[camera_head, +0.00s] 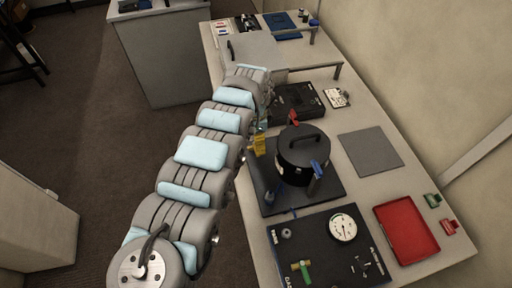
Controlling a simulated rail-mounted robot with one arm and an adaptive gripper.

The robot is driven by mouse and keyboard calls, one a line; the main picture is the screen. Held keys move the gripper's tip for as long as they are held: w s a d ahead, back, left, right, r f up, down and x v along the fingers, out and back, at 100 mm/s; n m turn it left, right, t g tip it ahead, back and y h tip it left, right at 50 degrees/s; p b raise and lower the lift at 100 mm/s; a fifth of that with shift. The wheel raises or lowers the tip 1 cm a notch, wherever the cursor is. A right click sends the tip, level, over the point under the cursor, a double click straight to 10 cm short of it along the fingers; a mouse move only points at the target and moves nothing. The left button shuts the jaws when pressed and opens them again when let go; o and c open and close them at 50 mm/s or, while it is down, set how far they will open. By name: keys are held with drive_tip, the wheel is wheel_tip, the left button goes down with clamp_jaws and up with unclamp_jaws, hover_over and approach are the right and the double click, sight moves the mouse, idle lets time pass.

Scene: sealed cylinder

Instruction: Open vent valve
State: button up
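A dark sealed cylinder (302,162) with a handled lid stands on a black base plate (328,191) on the bench. A red valve handle (293,118) is at its far side, and a blue valve handle (318,167) is at its near right side. I cannot tell which is the vent valve, or whether either is open. A small yellow part (259,144) is left of the cylinder. My arm reaches over the bench's left edge and bends down at its far end. My gripper (262,129) is small and mostly hidden near the yellow part; its fingers cannot be made out.
A black panel (325,256) with a white dial gauge (343,227) lies in front. A red tray (407,229) and a grey mat (370,151) lie to the right. A black case (297,101) and a raised grey shelf (262,49) stand behind the cylinder.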

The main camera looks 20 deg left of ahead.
drive_tip(key=shift+f+b, duration=0.4)
drive_tip(key=shift+f, duration=2.3)
drive_tip(key=c, duration=1.2)
